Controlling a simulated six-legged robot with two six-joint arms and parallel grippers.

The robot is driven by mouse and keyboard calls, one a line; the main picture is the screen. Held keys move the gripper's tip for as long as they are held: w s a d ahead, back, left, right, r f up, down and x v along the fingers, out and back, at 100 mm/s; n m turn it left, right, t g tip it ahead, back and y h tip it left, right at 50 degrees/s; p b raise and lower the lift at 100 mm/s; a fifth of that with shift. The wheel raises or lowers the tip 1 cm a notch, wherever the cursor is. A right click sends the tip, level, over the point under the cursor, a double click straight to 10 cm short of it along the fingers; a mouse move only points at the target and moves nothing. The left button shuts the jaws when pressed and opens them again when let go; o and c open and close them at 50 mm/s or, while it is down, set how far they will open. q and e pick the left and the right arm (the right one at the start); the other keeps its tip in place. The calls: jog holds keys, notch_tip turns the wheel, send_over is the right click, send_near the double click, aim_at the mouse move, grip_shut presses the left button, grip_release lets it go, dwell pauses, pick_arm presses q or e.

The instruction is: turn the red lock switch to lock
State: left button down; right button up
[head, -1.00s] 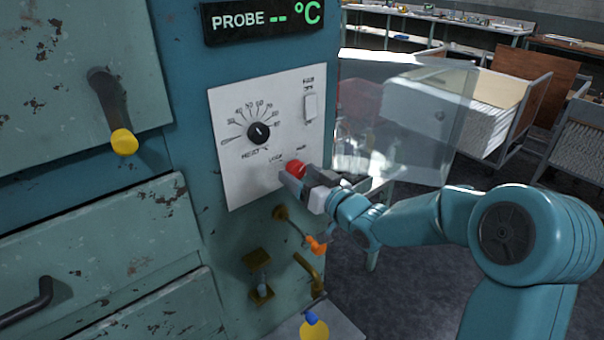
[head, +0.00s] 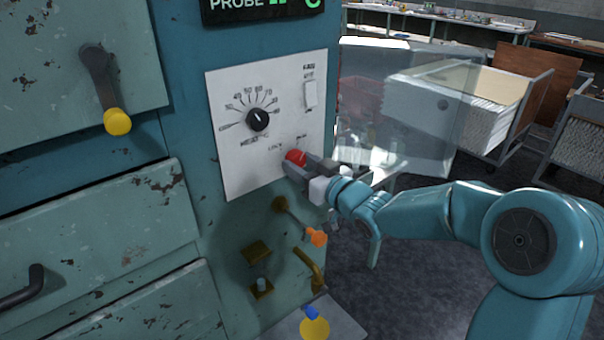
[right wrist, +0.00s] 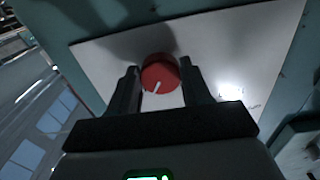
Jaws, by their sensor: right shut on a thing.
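The red lock switch (head: 296,158) is a round knob low on the white control panel (head: 232,178), below small printed labels. My right gripper (head: 299,168) is at the knob, with its fingers shut on either side of it. In the right wrist view the red knob (right wrist: 160,74) sits between the two dark fingers, and a white pointer line on its face aims down and slightly left. The labels beside the knob are too small to read surely. My left gripper is not in view.
A black dial (head: 258,119) and a white rocker switch (head: 310,95) are on the same panel. Below are an orange-tipped lever (head: 316,237) and brass fittings (head: 310,268). A clear pane (head: 410,110) stands right of the cabinet, near my right arm.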

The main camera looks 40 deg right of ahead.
jog(key=n+b, duration=0.1)
jog(key=b, duration=0.1)
jog(key=n+b, duration=0.4)
jog(key=shift+d+f, duration=0.1)
jog(key=shift+f, duration=0.15)
jog(key=shift+n+b, duration=1)
jog(key=shift+n, duration=0.1)
jog(key=n+b, duration=0.2)
jog(key=n, duration=0.1)
jog(key=shift+d+r+n, duration=0.1)
jog(key=shift+r+n, duration=0.05)
jog(key=shift+n, duration=0.15)
jog(key=n+b, duration=0.2)
jog(key=n, duration=0.3)
jog(key=shift+r+b, duration=0.2)
jog(key=shift+b, duration=0.15)
jog(key=o, duration=1.1)
jog(key=shift+c, duration=0.2)
jog(key=s+d+p, duration=0.1)
jog(key=s, duration=1.5)
jog(key=shift+s+d, duration=0.15)
